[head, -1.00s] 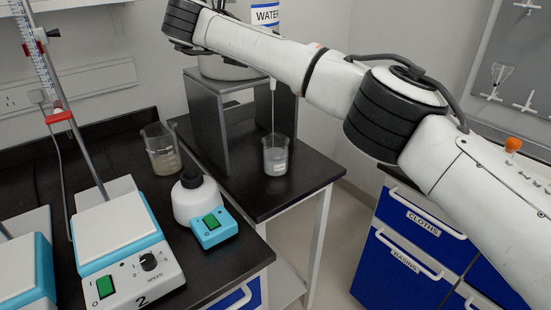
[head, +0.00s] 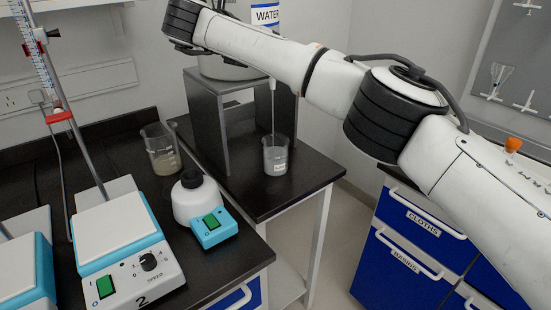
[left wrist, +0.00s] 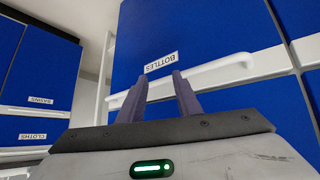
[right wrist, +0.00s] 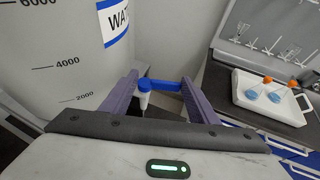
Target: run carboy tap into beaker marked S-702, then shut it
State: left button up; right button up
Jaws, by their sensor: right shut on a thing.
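The carboy (right wrist: 60,50) with a WATER label and volume marks fills the left of the right wrist view; its lower part stands on a grey stand (head: 207,110) in the head view. My right gripper (right wrist: 160,88) is shut on the blue tap handle (right wrist: 163,86), above the white spout. In the head view the spout (head: 272,84) hangs over a beaker (head: 275,157), and a thin stream runs down into it. The beaker holds some liquid and has a small white label, too small to read surely. My left gripper (left wrist: 160,92) is open and empty before a blue BOTTLES drawer.
Another beaker (head: 161,150) with cloudy liquid stands left of the stand. A white bottle (head: 194,203), a small blue device (head: 213,228) and a stirrer hotplate (head: 115,235) are on the bench. A tray with blue-liquid flasks (right wrist: 265,97) is at right.

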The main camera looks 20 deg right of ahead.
jog(key=shift+f, duration=0.15)
jog(key=n+t+y+b, duration=0.1)
jog(key=b, duration=0.3)
jog(key=d+n+t+y+b, duration=0.1)
jog(key=n+y+b, duration=0.1)
jog(key=b, duration=0.3)
jog(key=shift+t, duration=0.3)
